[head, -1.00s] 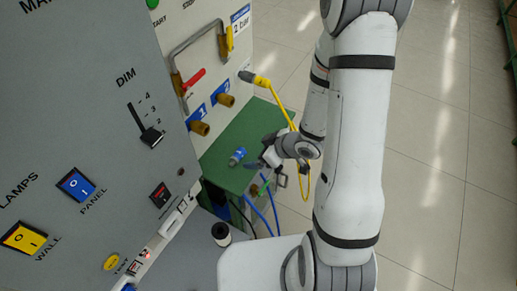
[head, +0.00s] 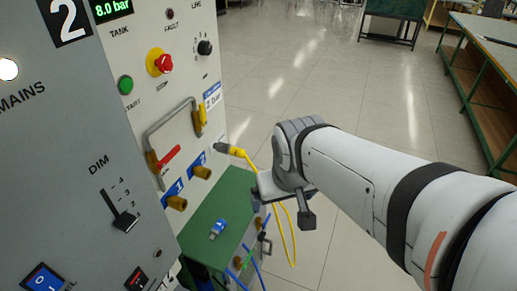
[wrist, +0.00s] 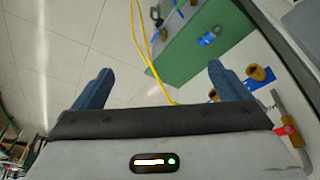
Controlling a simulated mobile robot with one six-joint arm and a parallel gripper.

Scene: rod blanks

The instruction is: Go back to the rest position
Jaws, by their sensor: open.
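My gripper (head: 285,205) hangs at the end of my white arm, over the floor to the right of the green bench (head: 226,198) in the head view. In the wrist view its two blue-grey fingers stand wide apart, with nothing between their tips (wrist: 160,72). The gripper appears clear of the panel and the bench. A small blue and silver item (head: 217,229) lies on the bench top. It also shows in the wrist view (wrist: 209,36).
A pale panel (head: 150,90) with knobs, a handle and brass fittings (head: 201,172) stands at the left. A yellow cable (head: 291,240) hangs from its plug beside my gripper. A workbench (head: 490,60) is at the far right. Tiled floor lies open behind.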

